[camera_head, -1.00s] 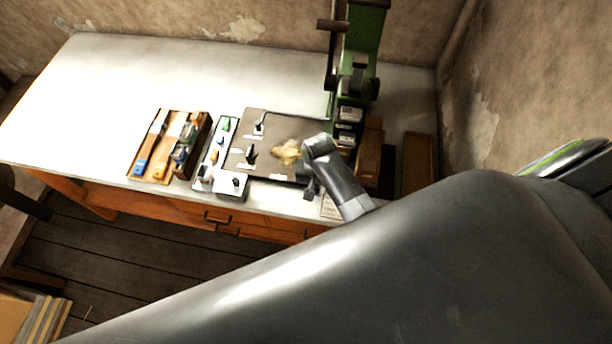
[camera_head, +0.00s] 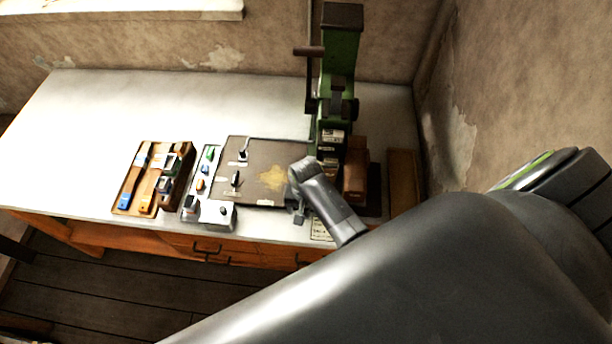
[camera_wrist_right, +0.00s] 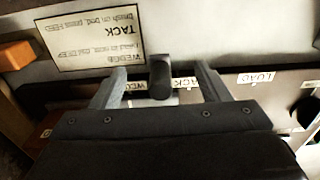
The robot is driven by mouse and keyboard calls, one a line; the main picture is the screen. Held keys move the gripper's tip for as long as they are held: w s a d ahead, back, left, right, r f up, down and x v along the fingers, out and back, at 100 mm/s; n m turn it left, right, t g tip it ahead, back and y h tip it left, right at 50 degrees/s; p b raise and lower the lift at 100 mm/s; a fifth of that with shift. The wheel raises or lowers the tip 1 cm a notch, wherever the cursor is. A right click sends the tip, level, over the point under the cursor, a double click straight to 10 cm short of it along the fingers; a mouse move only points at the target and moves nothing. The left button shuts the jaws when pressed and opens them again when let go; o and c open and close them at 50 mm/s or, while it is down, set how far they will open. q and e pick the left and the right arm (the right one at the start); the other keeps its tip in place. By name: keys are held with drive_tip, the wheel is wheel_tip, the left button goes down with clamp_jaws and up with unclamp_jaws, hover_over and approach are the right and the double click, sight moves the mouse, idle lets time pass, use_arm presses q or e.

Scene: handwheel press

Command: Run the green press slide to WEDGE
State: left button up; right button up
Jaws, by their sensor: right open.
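The green press (camera_head: 340,60) stands upright at the back right of the bench, with a dark handle (camera_head: 308,51) at its left side. In the right wrist view a row of labels shows on a dark strip, with WEDGE (camera_wrist_right: 120,87) partly hidden by a finger, TACK (camera_wrist_right: 187,83) and LOAD (camera_wrist_right: 256,78). My right gripper (camera_head: 300,218) is low at the bench front, below the press. In the wrist view my right gripper (camera_wrist_right: 158,82) is open, with a dark round-ended knob (camera_wrist_right: 160,80) between its fingers and gaps on both sides. My left gripper is out of view.
A brown board (camera_head: 265,150) with small levers lies left of the press. Further left are a grey panel (camera_head: 190,205) with coloured parts and a wooden tray (camera_head: 122,205) of tools. Wooden blocks (camera_head: 355,180) stand right of the gripper. A printed card (camera_wrist_right: 90,35) lies nearby.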

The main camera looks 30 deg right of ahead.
drive_tip(key=shift+r, duration=4)
drive_tip(key=shift+s+a, duration=0.1)
